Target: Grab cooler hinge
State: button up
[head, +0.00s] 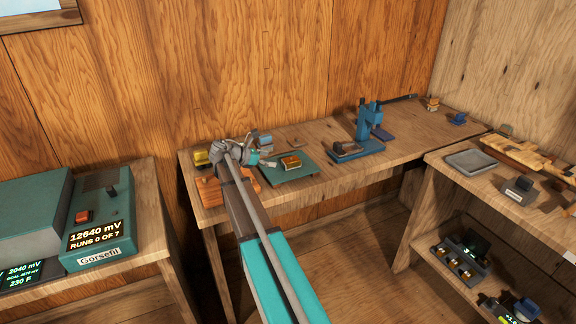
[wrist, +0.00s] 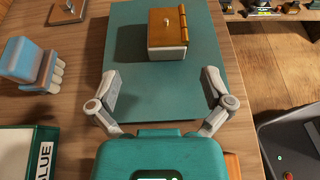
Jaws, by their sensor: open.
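A small box with a brown wooden lid and white lower sides, which looks like the cooler (wrist: 166,35), sits on a teal mat (wrist: 130,45). A yellow strip, likely the hinge (wrist: 183,26), runs along the right edge of its lid in the wrist view. In the head view the box (head: 291,162) is on the mat (head: 285,175) on the back bench. My gripper (wrist: 161,80) is open and empty, its two fingers spread over the mat on the near side of the box. In the head view my gripper (head: 262,160) is left of the box.
A blue hand-shaped object (wrist: 32,62) and a box marked GLUE (wrist: 38,155) lie left of the mat. A blue press (head: 368,135) stands farther right on the bench. Bare wood lies between mat and press. A grey tray (head: 470,162) is on the right bench.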

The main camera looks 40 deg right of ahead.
aim_at(284, 161)
jog(key=shift+s+b+x, duration=0.15)
jog(key=shift+b+x, duration=0.25)
jog(key=shift+x, duration=0.6)
jog(key=shift+s+b+x, duration=0.15)
jog(key=shift+b+x, duration=0.25)
jog(key=shift+x, duration=0.6)
jog(key=shift+s+d+f, duration=0.15)
jog(key=shift+d, duration=0.35)
jog(key=c, duration=1.2)
